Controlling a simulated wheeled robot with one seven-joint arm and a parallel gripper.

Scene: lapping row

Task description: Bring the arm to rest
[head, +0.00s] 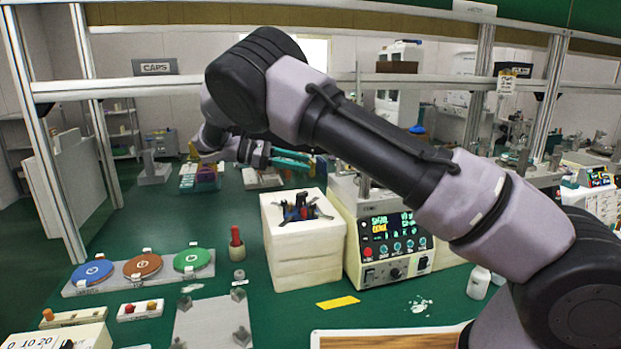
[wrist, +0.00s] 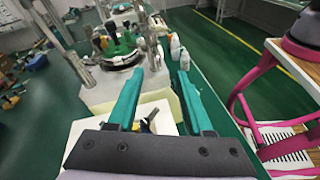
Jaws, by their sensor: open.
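My arm arches across the head view from lower right to upper left. My gripper (head: 292,159) hangs at its far end, past the white block, above the bench. In the wrist view my gripper (wrist: 158,88) shows two teal fingers spread apart with nothing held between them. Below and between the fingers is a pale surface with a small dark and yellow item, partly hidden by the gripper's body.
A white block (head: 303,262) with a dark fixture on top stands beside a control box (head: 391,240) with a lit display. Three coloured discs (head: 142,266) lie at left. A white bottle (head: 478,283) stands at right. A metal frame post (head: 94,105) rises at left.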

